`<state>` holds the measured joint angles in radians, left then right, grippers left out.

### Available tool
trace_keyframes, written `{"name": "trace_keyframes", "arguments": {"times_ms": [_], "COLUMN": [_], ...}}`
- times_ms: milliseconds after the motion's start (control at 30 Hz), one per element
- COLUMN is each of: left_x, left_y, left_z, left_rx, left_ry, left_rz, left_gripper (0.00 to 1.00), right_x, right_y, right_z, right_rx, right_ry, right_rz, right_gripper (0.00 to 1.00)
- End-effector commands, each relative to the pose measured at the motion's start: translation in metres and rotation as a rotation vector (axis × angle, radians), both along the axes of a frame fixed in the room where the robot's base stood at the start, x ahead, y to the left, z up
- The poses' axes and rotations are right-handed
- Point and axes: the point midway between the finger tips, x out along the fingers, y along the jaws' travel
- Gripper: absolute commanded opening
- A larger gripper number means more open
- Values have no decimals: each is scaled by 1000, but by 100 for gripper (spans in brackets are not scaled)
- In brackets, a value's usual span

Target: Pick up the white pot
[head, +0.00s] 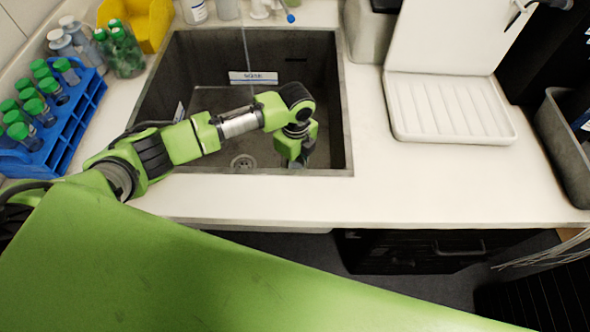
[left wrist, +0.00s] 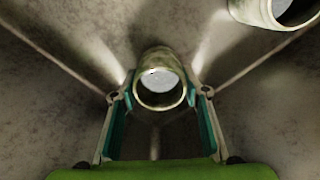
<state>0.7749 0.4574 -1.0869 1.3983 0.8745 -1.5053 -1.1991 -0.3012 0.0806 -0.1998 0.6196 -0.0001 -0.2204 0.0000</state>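In the left wrist view, a pale round pot-like thing (left wrist: 160,98) with a whitish-grey inside lies between the fingertips of my left gripper (left wrist: 158,92). Its colour looks beige in this light, so I cannot be sure it is the white pot. The two fingers are spread apart on either side of it; I cannot tell whether they touch it. A second similar round thing (left wrist: 275,12) is cut off at the top right. My right gripper is not in view.
The sink (head: 340,110) has raised walls around my left wrist, and a round drain (head: 243,161). A blue rack (head: 62,128) with green-capped bottles stands left, near a yellow bin (head: 150,22). A white ribbed tray (head: 450,108) lies right. The counter's front right is clear.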

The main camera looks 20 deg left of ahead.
Motion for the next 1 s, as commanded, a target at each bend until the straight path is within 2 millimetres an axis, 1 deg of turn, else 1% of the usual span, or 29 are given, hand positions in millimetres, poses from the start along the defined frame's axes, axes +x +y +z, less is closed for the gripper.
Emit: {"name": "trace_keyframes", "arguments": {"times_ms": [33,67,333,433,567,700,800,900,1000], "left_x": [0,0,0,1,2,2,1,1,1], "left_y": [0,0,0,0,1,0,0,0,0], "left_z": [0,0,1,8,30,59,77,90,98], "left_rx": [0,0,0,-1,-1,-1,-1,-1,0], "left_ry": [1,1,0,-3,-5,-5,-4,-2,-1], "left_rz": [0,0,1,1,1,1,0,1,2], "left_gripper": [20,16,16,16,16,16,16,16,16], "right_x": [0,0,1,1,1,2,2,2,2], "right_y": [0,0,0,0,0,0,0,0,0], "right_z": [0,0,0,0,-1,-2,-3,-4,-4], "right_rx": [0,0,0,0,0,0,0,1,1], "right_ry": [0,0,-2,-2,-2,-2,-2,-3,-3], "right_rz": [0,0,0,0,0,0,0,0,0], "right_gripper": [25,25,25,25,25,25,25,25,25]}}
